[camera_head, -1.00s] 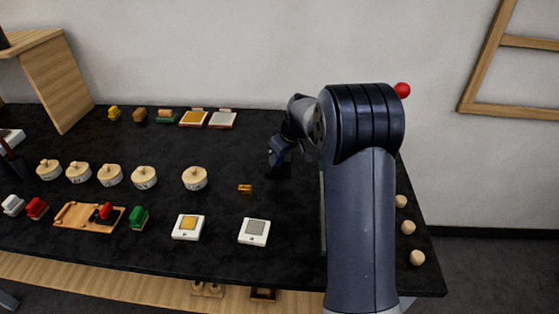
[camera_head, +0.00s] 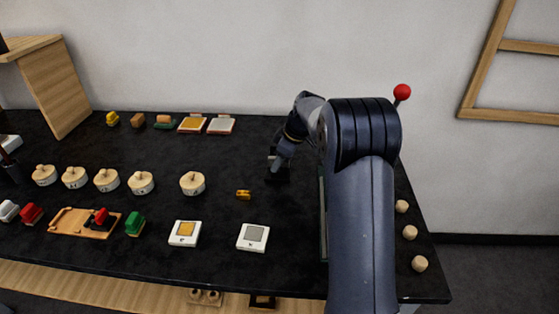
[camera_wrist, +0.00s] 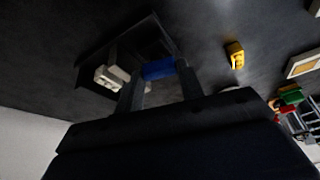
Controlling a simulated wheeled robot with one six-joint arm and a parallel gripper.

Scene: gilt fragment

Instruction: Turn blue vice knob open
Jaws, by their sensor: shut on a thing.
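The blue knob (camera_wrist: 158,69) shows in the wrist view as a short blue bar between my fingertips. My gripper (camera_wrist: 160,82) is shut on it. A dark, angular body (camera_wrist: 105,48) beside it, with pale blocks (camera_wrist: 112,77) in it, looks like the vice; its shape is hard to make out in the shadow. In the head view my gripper (camera_head: 278,174) is low at the black bench top, right of the small yellow piece (camera_head: 243,194). The knob cannot be made out there.
The yellow piece also shows in the wrist view (camera_wrist: 235,55). Two white square pads (camera_head: 184,233) (camera_head: 253,237) lie near the bench's front edge. Several round wooden pots (camera_head: 192,183) stand to the left. A red ball (camera_head: 402,92) on a stick is behind my arm. Bare black bench (camera_head: 235,155) lies left of my gripper.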

